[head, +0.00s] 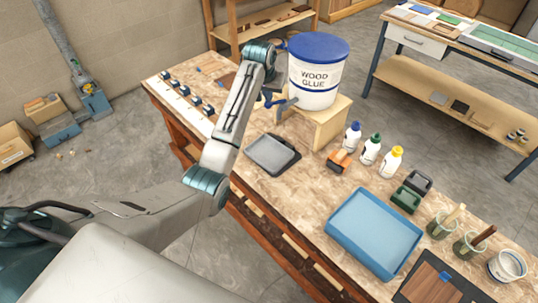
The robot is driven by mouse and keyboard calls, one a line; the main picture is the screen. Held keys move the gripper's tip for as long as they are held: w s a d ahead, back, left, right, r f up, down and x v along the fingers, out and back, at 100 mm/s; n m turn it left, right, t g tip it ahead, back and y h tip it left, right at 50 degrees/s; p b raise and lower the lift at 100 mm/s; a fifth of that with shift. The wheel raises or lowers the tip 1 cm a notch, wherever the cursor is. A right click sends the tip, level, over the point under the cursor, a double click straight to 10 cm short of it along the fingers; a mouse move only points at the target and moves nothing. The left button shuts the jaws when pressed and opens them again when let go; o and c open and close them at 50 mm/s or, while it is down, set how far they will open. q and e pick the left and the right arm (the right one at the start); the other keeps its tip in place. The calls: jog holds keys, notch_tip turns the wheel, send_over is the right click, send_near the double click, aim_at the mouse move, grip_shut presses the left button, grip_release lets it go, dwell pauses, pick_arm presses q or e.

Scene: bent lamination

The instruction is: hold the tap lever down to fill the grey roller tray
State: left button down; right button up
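The grey roller tray (270,152) lies flat on the workbench, in front of the wooden stand and below the tap. It looks empty. A white tub with a blue lid, marked WOOD GLUE (315,75), stands on the stand. My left gripper (268,97) is small and dark close to the tap, partly hidden by my arm. I cannot tell whether it touches the lever. No glue stream shows. My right gripper is out of view.
The wooden stand (328,122) bears the tub. Several glue bottles (371,150), an orange-topped block (339,161), green and black holders (411,192) and a large blue tray (373,232) occupy the bench to the right. Clamps (188,92) line its far left. Bare bench surrounds the grey tray.

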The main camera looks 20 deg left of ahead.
pick_arm(q)
jog(key=shift+f+b, duration=0.3)
jog(key=shift+f, duration=1.25)
dwell(6.5)
